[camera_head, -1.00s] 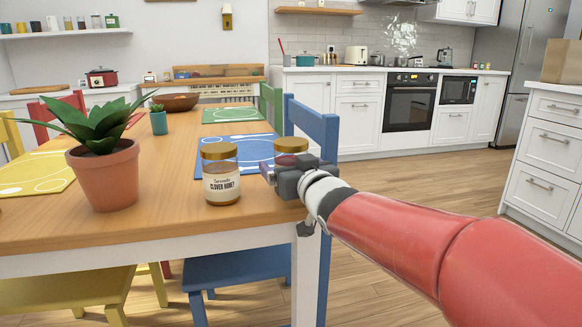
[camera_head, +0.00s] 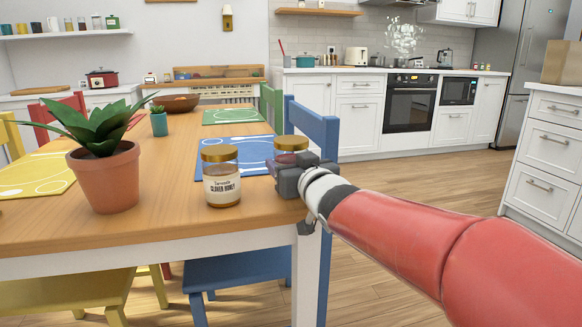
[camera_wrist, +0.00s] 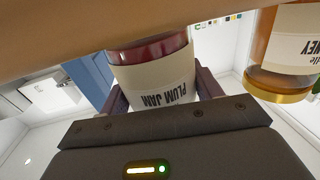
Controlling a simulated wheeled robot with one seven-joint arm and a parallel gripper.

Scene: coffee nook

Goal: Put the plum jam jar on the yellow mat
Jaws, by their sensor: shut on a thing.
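The plum jam jar (camera_head: 291,144), with a gold lid and dark red contents, is at the table's right corner. My gripper (camera_head: 281,169) is shut on it. The wrist view shows its cream label and red glass (camera_wrist: 150,50) upside down between the fingers (camera_wrist: 165,90). I cannot tell whether its base touches the table. The yellow mat (camera_head: 20,190), with white line markings, lies at the table's left side, partly behind the potted plant.
A clover honey jar (camera_head: 222,190) stands just left of the jam jar; it also shows in the wrist view (camera_wrist: 285,50). The potted plant (camera_head: 107,177) stands between it and the yellow mat. A blue mat (camera_head: 240,165) lies behind the jars, a green mat (camera_head: 225,116) farther back.

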